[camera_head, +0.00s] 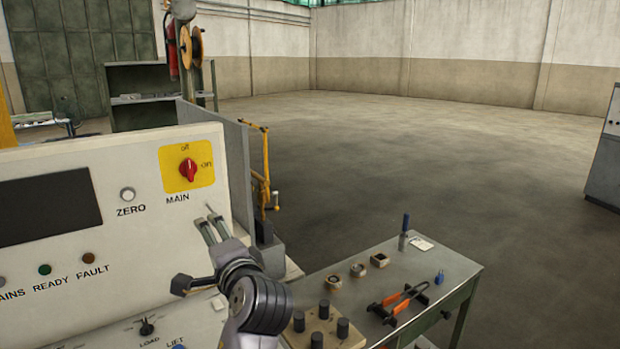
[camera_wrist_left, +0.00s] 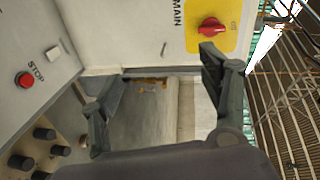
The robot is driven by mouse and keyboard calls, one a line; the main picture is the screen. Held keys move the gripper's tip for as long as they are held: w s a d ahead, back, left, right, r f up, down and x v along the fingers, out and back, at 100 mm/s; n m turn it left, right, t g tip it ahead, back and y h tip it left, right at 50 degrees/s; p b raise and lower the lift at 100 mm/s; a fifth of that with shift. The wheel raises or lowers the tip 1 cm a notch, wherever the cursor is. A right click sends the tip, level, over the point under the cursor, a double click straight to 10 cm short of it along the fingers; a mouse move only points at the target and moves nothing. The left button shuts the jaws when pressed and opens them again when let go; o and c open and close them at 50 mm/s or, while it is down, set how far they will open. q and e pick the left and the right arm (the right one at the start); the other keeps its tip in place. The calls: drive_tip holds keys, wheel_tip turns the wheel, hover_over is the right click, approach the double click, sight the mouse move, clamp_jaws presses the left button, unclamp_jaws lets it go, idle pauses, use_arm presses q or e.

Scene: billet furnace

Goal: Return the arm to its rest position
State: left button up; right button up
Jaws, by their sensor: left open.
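My left gripper (camera_head: 195,254) is open and empty in front of the white control panel (camera_head: 130,262), below the MAIN switch. In the left wrist view its two fingers (camera_wrist_left: 155,82) stand wide apart with nothing between them. The red MAIN knob (camera_head: 188,169) sits on a yellow plate (camera_head: 206,153), its handle upright, in line with the "off" mark. It also shows in the left wrist view (camera_wrist_left: 211,27), above the right finger in the picture and apparently apart from it. My right gripper is not in view.
A red STOP button (camera_wrist_left: 25,80) shows in the wrist view. The floor (camera_head: 430,160) beyond is clear.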

use_arm(q)
drive_tip(key=s+a+f+n+g+h, duration=0.1)
drive_tip(key=s+f, duration=0.3)
drive_tip(key=f, duration=0.3)
drive_tip(key=s+a+f+n+g+h, duration=0.1)
drive_tip(key=s+f+g+h, duration=0.1)
drive_tip(key=f, duration=0.6)
drive_tip(key=s+a+f+n+g+h, duration=0.1)
drive_tip(key=s+f, duration=0.4)
drive_tip(key=f, duration=0.3)
drive_tip(key=shift+s+f+n+g, duration=0.1)
drive_tip(key=shift+s+n+g, duration=0.2)
drive_tip(key=shift+s+g, duration=0.1)
drive_tip(key=s+f+n+g+h, duration=0.25)
drive_tip(key=s+f, duration=0.35)
drive_tip(key=s, duration=0.6)
drive_tip(key=s+f+n+g+h, duration=0.25)
drive_tip(key=s+f, duration=0.35)
drive_tip(key=s, duration=0.6)
wheel_tip(320, 180, down, 29)
drive_tip(key=s+g, duration=0.2)
drive_tip(key=s, duration=0.1)
drive_tip(key=s+a+f+g+b, duration=0.1)
drive_tip(key=s+a+f, duration=0.1)
drive_tip(key=s+f, duration=1.2)
drive_tip(key=shift+s+a+m, duration=0.25)
drive_tip(key=shift+s+m, duration=0.05)
drive_tip(key=shift+s, duration=0.5)
